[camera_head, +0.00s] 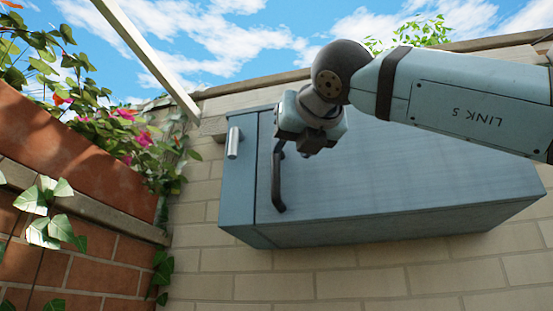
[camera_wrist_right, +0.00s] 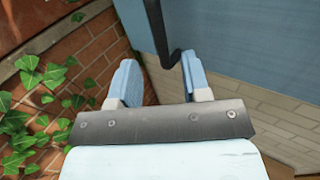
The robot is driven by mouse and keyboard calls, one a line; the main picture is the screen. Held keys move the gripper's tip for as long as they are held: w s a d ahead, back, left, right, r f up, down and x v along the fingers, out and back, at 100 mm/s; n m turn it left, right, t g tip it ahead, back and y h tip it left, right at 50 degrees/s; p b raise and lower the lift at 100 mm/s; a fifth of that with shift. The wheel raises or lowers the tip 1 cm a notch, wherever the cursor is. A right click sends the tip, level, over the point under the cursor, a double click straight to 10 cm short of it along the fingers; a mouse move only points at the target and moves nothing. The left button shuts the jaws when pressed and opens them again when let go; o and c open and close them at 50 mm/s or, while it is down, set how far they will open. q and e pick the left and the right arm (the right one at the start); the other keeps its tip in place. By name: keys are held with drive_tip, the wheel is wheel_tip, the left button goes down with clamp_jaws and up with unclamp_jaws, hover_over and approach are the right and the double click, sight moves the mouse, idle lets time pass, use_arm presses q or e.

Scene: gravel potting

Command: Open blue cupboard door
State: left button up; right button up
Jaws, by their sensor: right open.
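The blue cupboard (camera_head: 400,180) is mounted on the pale brick wall, and its door looks shut. A dark bar handle (camera_head: 277,185) stands upright near the left side of the door, beside a vertical seam. My right gripper (camera_head: 298,130) is at the upper part of this handle in the head view and hides some of it. In the right wrist view, my right gripper (camera_wrist_right: 158,62) is open, with its two blue fingers apart. The lower end of the dark handle (camera_wrist_right: 168,56) shows in the gap between them; contact cannot be told. My left gripper is not in view.
A short silver cylinder (camera_head: 233,143) sits on the cupboard's narrow left panel. A red brick planter (camera_head: 70,150) with ivy and pink flowers stands at the left. A pale beam (camera_head: 150,55) slants across the upper left. The wall below the cupboard (camera_head: 330,285) is clear.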

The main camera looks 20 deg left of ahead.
sight(277, 164)
drive_tip(key=p+x, duration=0.3)
drive_tip(key=x, duration=0.4)
drive_tip(key=shift+w+a+r, duration=0.1)
drive_tip(key=shift+w+a, duration=0.15)
drive_tip(key=shift+a, duration=0.1)
drive_tip(key=shift+w+a, duration=0.35)
clamp_jaws()
